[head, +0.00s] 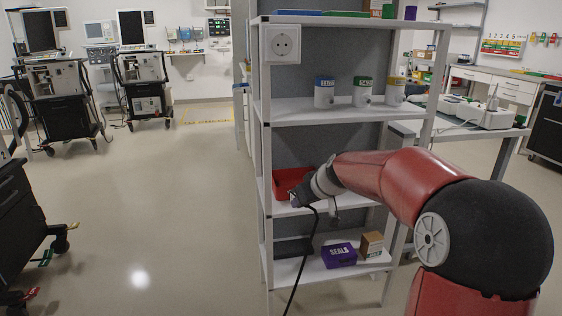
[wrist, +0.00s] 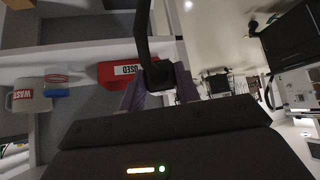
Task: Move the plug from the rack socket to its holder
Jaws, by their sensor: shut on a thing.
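The black plug (wrist: 158,76) with its black cord is between the fingers of my gripper (wrist: 157,92), which is shut on it. In the head view my gripper (head: 301,197) is in front of the rack's middle shelf, near a red bin, and the cord hangs down past the lower shelf. The white rack socket (head: 285,43) is on the upper left of the rack, and its face is empty. The plug is well below the socket and apart from it. I cannot make out the holder for certain.
The red bin (head: 286,181), marked USED in the wrist view (wrist: 116,74), stands close to my gripper. Labelled containers (head: 362,92) stand on the shelf above. A purple box (head: 339,255) and a brown box (head: 371,244) sit below. Floor left of the rack (head: 180,200) is clear.

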